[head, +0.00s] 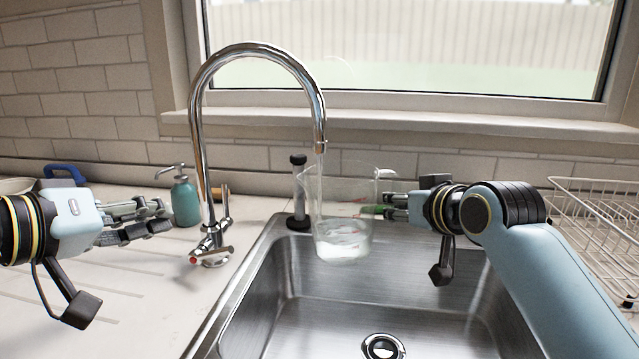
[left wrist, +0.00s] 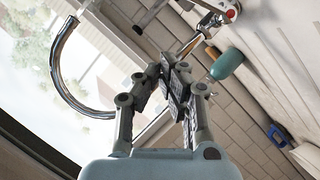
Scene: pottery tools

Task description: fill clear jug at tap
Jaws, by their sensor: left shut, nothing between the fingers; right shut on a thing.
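The clear jug (head: 340,205) is upright under the tap's spout, above the back left of the sink. Some clear water (head: 343,240) shows in its lower part. The chrome tap (head: 198,120) arches over from the left, and a thin stream seems to fall from its spout into the jug. The tap's lever base (head: 211,250) has a red-marked end. My right gripper (head: 385,205) is shut on the jug at its right side. My left gripper (head: 165,218) is shut and empty, left of the tap base; it also shows in the left wrist view (left wrist: 172,70).
The steel sink (head: 330,310) has a drain (head: 383,346). A teal soap bottle (head: 185,202) stands behind my left gripper. A black-topped upright piece (head: 298,190) stands behind the jug's left. A wire rack (head: 600,215) is at right. A blue-handled thing (head: 65,172) lies far left.

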